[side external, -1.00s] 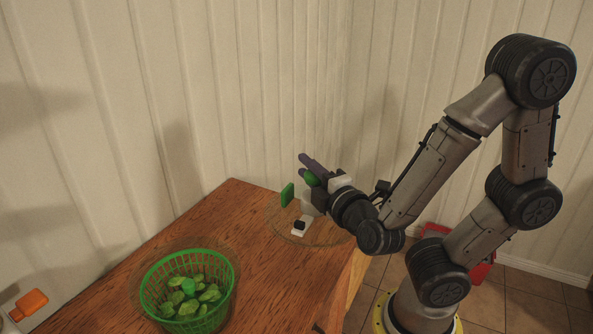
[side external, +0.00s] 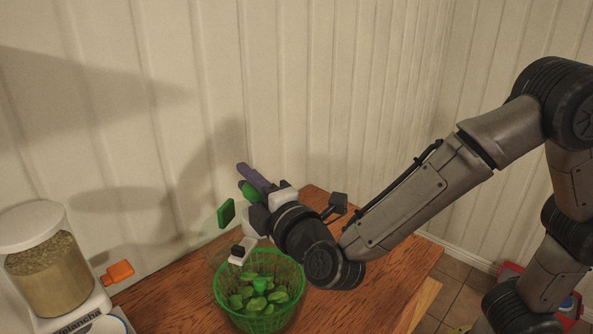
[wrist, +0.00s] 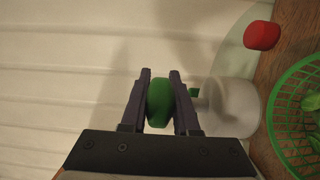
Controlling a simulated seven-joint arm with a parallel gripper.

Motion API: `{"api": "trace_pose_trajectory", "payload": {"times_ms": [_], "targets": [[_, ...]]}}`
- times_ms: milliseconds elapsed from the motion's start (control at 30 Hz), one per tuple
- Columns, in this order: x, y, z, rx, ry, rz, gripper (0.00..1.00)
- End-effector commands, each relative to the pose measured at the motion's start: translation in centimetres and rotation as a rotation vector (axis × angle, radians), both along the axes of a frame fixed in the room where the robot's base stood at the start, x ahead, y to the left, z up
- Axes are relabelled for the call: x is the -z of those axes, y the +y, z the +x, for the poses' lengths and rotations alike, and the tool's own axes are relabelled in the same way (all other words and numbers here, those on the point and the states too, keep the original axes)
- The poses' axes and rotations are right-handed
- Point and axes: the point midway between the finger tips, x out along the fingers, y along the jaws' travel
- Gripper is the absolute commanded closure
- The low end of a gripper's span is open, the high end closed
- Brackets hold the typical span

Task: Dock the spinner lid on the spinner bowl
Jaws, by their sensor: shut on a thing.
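My gripper (side external: 248,182) is shut on a green knob, which shows between its two dark fingers in the wrist view (wrist: 160,103). The knob appears to belong to the clear spinner lid (wrist: 228,68), whose faint disc and translucent hub (wrist: 234,105) show beside the fingers. In the side view the lid is hard to make out; a green block (side external: 226,213) and a white piece with a dark top (side external: 241,251) show near the gripper. The lid is held above the bowl, apparently tilted. Part of the basket shows in the wrist view (wrist: 275,112).
A grain dispenser (side external: 45,275) with an orange handle (side external: 118,271) stands left of the bowl. A red piece (wrist: 262,35) shows near the lid's edge in the wrist view. The wooden table (side external: 385,270) is clear right of the bowl. A pale panelled wall (side external: 330,80) rises behind.

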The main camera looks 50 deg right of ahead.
Motion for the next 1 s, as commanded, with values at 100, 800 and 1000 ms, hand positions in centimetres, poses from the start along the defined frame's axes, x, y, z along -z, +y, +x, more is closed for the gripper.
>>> {"api": "trace_pose_trajectory", "payload": {"times_ms": [100,800,1000], "targets": [[0.7,1.2,-0.1,-0.021,0.009,-0.012,1.00],[6.1,1.4,-0.2,-0.026,0.011,-0.014,1.00],[6.6,1.4,-0.2,-0.027,0.011,-0.013,1.00]]}}
